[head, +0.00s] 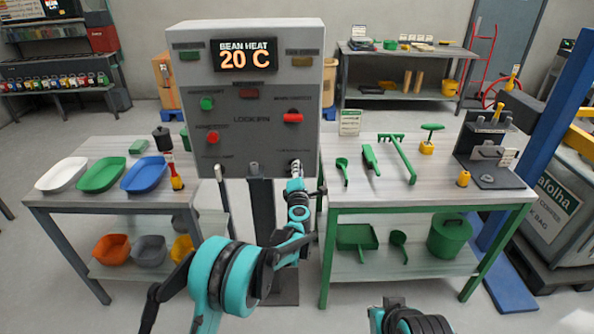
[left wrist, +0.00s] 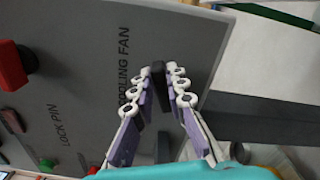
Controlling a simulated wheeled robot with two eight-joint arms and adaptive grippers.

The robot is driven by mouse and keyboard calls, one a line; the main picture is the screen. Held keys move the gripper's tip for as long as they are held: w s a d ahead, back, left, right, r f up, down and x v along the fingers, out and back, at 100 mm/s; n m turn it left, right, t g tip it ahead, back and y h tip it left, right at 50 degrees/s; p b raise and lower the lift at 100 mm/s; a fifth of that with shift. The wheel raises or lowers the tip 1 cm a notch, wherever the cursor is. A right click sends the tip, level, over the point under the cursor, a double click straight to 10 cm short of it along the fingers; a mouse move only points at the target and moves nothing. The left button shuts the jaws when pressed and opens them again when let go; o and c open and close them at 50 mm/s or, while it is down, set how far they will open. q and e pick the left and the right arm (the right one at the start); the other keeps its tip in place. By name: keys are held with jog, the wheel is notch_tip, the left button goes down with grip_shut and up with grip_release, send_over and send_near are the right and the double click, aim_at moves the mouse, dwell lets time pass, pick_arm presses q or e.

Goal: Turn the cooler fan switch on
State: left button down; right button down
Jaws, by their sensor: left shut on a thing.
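The grey control panel (head: 270,130) stands between two tables in the head view, with a lit display (head: 244,54) reading BEAN HEAT 20 C. In the left wrist view the panel face (left wrist: 95,40) carries the label COOLING FAN beside a small dark switch (left wrist: 158,72). My left gripper (left wrist: 161,78) is shut on this switch, a finger on each side. In the head view my left gripper (head: 296,166) is at the panel's lower right corner and hides the switch. The switch's position is hard to tell. My right gripper does not show.
A red switch (head: 293,117), a green button (head: 207,103) and a red button (head: 212,137) sit elsewhere on the panel. The left table (head: 105,185) holds coloured trays. The right table (head: 430,200) holds green tools. Floor shows between them.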

pick_arm(q)
jog(key=shift+d+f+m, duration=0.1)
jog(key=shift+f+m, duration=0.05)
jog(key=shift+m, duration=0.95)
jog(key=shift+f+m, duration=0.15)
jog(key=shift+m, duration=0.95)
jog(key=c, duration=1.5)
grip_release()
jog(key=shift+c, duration=0.2)
jog(key=s, duration=1.2)
